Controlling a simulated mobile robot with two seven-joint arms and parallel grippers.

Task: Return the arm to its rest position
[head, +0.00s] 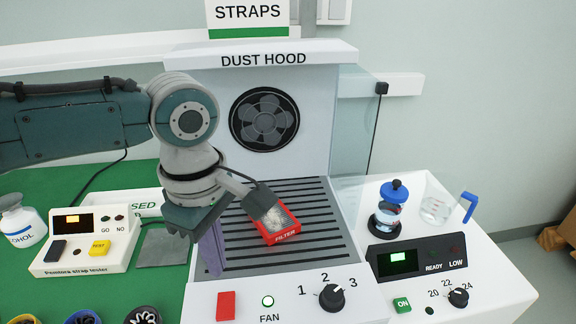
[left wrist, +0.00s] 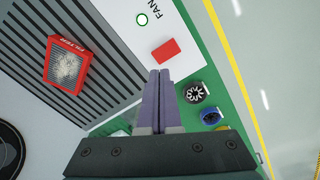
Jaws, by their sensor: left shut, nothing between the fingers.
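My left arm (head: 70,125) reaches in from the left in the head view. My left gripper (head: 212,268) points down at the left edge of the dust hood's slatted floor (head: 325,250). Its purple fingers are together and empty; they also show shut in the left wrist view (left wrist: 158,75). A red filter box (head: 281,238) lies on the slats to the right of the gripper, apart from it. The filter box also shows at the upper left of the left wrist view (left wrist: 67,65). My right gripper is in neither view.
The hood's front panel carries a red switch (head: 226,306) and a black fan knob (head: 332,298). A strap tester (head: 85,243) stands left on the green mat. A clear side pane (head: 350,150) borders the hood. A blue-topped bottle (head: 388,212) stands right.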

